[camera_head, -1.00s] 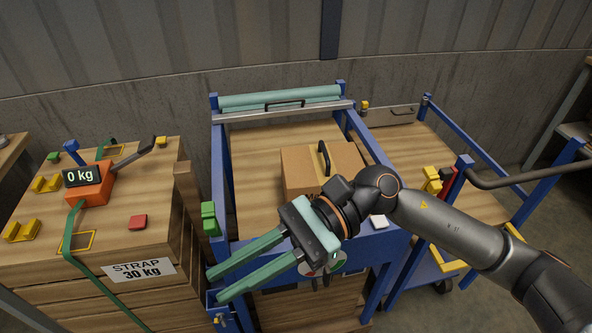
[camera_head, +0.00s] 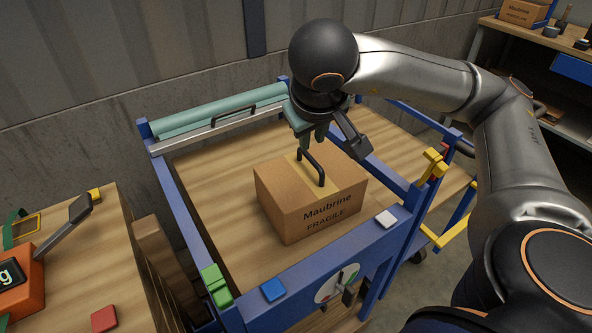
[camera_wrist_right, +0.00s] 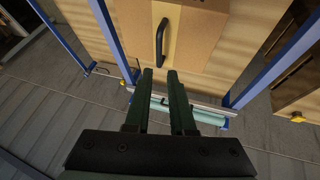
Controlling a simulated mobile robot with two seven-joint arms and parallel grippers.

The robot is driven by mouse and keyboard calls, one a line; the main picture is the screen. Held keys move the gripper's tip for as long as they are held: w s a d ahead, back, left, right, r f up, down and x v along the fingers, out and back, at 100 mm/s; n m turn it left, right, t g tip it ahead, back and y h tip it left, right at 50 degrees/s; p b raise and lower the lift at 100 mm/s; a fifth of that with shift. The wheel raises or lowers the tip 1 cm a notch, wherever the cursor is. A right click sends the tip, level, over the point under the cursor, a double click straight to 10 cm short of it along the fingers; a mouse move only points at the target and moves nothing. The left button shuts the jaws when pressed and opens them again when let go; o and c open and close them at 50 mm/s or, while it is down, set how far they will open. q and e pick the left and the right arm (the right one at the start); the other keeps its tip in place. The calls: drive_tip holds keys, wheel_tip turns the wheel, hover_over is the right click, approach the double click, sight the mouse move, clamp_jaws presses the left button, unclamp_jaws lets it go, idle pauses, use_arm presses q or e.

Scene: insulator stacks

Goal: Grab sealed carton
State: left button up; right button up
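The carton (camera_head: 300,205) is a brown cardboard box marked "Maubrine FRAGILE". It stands on the wooden top of the blue-framed bench. A yellow tape strip and a black handle (camera_head: 318,170) are on its top. My right gripper (camera_head: 309,144) points down just above the handle. In the right wrist view, its two green fingers (camera_wrist_right: 160,72) are apart with nothing between them. The carton (camera_wrist_right: 200,35) and its handle (camera_wrist_right: 161,42) lie beyond the fingertips, the handle in line with the gap. My left gripper is not in view.
The blue bench frame (camera_head: 190,220) surrounds the carton, with a teal roll (camera_head: 215,115) at the back. Green, blue and white blocks sit on its front edges. An orange scale (camera_head: 20,280) and a red block (camera_head: 104,319) are at left. Bare wood (camera_head: 215,175) lies left of the carton.

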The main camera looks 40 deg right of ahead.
sight(310, 157)
drive_tip(key=b+x, duration=0.1)
drive_tip(key=x, duration=0.1)
drive_tip(key=b+x, duration=0.1)
drive_tip(key=x, duration=0.1)
drive_tip(key=b+x, duration=0.1)
drive_tip(key=shift+s+d+f+b, duration=0.1)
drive_tip(key=shift+s+f+b, duration=0.05)
drive_tip(key=shift+f+b, duration=0.3)
drive_tip(key=shift+b+x, duration=0.3)
drive_tip(key=shift+x, duration=0.45)
drive_tip(key=b+x, duration=0.1)
drive_tip(key=x, duration=0.4)
drive_tip(key=shift+r, duration=0.15)
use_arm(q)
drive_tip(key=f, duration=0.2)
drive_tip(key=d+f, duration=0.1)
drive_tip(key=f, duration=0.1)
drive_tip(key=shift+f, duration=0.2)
use_arm(e)
drive_tip(key=shift+c, duration=0.2)
clamp_jaws()
drive_tip(key=shift+r, duration=0.2)
